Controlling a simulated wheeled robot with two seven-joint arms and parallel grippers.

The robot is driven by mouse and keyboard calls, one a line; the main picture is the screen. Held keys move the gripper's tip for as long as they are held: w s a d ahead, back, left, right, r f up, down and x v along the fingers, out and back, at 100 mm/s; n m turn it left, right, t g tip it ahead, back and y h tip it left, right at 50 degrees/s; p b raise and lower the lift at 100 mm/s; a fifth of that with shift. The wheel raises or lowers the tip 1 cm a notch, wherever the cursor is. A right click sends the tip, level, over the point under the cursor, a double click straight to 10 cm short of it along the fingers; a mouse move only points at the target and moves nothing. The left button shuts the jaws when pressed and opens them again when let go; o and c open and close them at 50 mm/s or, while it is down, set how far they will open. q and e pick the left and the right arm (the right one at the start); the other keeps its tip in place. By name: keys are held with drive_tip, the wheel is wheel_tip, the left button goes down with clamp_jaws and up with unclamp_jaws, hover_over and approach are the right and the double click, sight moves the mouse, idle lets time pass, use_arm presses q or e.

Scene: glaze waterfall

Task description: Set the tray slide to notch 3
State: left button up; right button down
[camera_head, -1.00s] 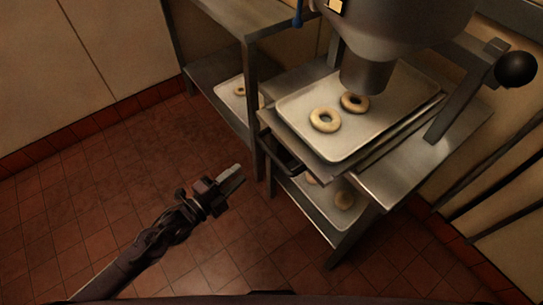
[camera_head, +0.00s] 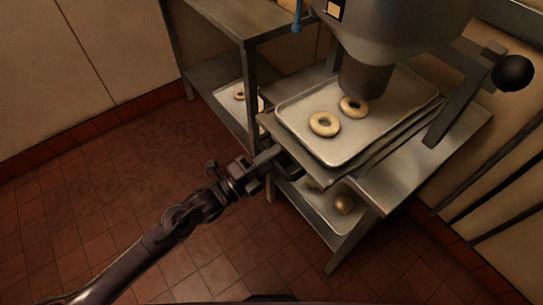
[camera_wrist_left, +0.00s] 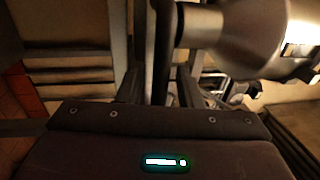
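The metal tray (camera_head: 385,112) holds two dough rings and rests on the slide (camera_head: 350,177) under the spout of a hopper. The slide's dark front handle (camera_head: 292,165) is partly hidden by my left gripper (camera_head: 272,155), whose fingertips are at the handle's left end. In the left wrist view my left gripper (camera_wrist_left: 159,88) has its two fingers apart, with a dark upright bar between them. I cannot tell whether the fingers touch the handle. No notch marks can be made out. My right gripper is not in view.
The grey hopper (camera_head: 400,25) hangs over the tray, with a black ball knob (camera_head: 513,73) at right. A metal shelf rack (camera_head: 235,30) stands at left. A lower tray (camera_head: 322,212) with dough sits beneath. The tiled floor at left is clear.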

use_arm(q)
clamp_jaws()
drive_tip(key=shift+a, duration=0.1)
